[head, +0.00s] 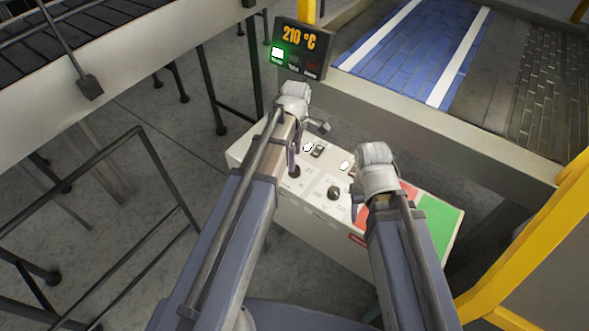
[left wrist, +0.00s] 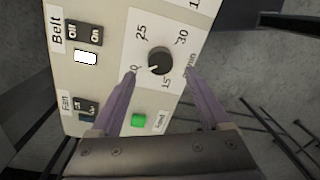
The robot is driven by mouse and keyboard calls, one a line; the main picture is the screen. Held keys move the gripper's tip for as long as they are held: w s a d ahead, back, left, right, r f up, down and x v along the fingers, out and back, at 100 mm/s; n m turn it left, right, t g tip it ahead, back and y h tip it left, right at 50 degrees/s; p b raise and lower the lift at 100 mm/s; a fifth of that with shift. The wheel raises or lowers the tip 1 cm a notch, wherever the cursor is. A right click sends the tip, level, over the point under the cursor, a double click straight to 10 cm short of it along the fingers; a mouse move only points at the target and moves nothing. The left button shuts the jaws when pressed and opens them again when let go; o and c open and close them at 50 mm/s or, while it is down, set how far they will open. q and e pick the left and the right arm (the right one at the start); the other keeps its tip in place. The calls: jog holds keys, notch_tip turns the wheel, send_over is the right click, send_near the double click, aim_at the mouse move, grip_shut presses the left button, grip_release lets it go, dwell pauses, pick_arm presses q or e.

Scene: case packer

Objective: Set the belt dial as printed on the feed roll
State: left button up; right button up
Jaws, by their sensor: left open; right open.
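The belt dial (left wrist: 159,61) is a round black knob on a white plate in the left wrist view. Its pale pointer mark faces lower left, toward a number partly hidden by a finger; 15, 25 and 30 are readable around it. In the head view the dial (head: 295,172) sits at the panel's left part. My left gripper (head: 305,150) is open; its fingertips (left wrist: 160,73) flank the dial in the picture, and contact cannot be told. My right gripper (head: 356,202) is over the panel's right part, its fingers largely hidden. I cannot identify the feed roll.
The control panel (head: 325,220) carries a second black knob (head: 334,193). A belt switch (left wrist: 84,34), white lamp (left wrist: 86,58) and green lamp (left wrist: 138,121) are near the dial. A display (head: 300,50) reads 210 °C. A yellow frame (head: 530,245) stands right.

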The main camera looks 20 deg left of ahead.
pick_arm(q)
notch_tip(320, 180, down, 5)
jog(key=b, duration=0.3)
jog(key=shift+s+r+b, duration=0.1)
jog(key=shift+b, duration=0.3)
pick_arm(e)
notch_tip(320, 180, down, 5)
jog(key=shift+r, duration=0.1)
pick_arm(q)
grip_shut()
